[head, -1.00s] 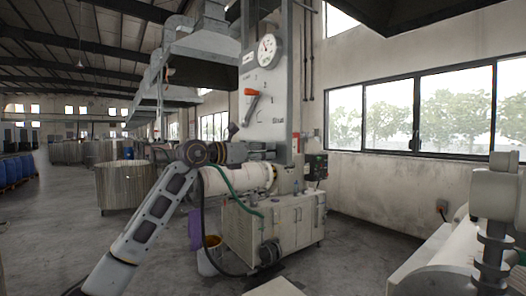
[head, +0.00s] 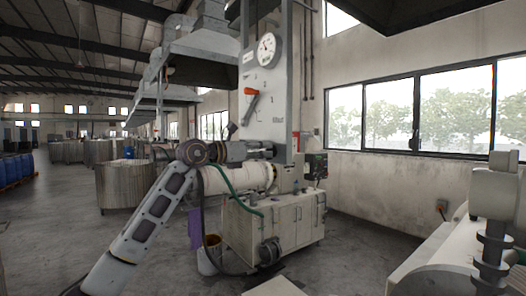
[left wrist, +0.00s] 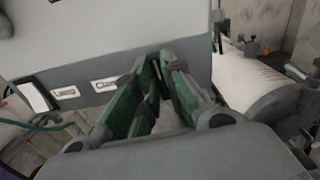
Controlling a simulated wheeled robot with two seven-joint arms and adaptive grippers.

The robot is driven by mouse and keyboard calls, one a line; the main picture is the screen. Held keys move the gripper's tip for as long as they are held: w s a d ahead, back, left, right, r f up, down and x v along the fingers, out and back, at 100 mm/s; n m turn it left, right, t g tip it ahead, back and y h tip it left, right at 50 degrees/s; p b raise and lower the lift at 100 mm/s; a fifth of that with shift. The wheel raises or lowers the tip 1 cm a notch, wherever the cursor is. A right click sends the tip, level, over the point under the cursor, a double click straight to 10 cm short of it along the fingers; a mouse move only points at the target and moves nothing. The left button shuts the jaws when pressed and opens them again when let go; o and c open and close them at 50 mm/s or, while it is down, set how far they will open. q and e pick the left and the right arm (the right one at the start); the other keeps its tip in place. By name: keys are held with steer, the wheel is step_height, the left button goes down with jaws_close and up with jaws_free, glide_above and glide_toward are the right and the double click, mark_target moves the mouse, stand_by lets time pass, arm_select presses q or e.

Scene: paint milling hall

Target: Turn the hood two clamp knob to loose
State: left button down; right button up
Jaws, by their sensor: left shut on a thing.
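A tall grey column (head: 278,108) stands ahead in the head view, with a round gauge and an orange lever. My left gripper (head: 272,151) is at the column's lower front. In the left wrist view its green-padded fingers (left wrist: 158,68) point at the grey panel face (left wrist: 130,40). They are shut on a small part at the panel's lower edge. It appears to be the clamp knob, mostly hidden between the fingers, so I cannot read its setting. My right gripper is not in view.
The gauge (head: 267,49) and orange lever (head: 251,95) are above my left gripper. A white cylinder (head: 240,178) and a cabinet (head: 290,222) are below it, with a green hose (head: 228,188) close by. A pale machine (head: 440,262) is at front right. Floor at left is open.

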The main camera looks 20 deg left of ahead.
arm_select(q)
steer(key=shift+w+a+f+n+p, duration=0.1)
steer(key=shift+n+p, duration=0.4)
steer(key=shift+n, duration=2.35)
steer(key=shift+a+f+n+p, duration=0.1)
steer(key=shift+n+p, duration=0.35)
steer(key=shift+n, duration=2.35)
steer(key=shift+w+f+n+p, duration=0.1)
steer(key=shift+n+p, duration=0.4)
steer(key=shift+n, duration=2.35)
steer(key=c, duration=1.5)
jaws_free()
steer(key=v, duration=1.2)
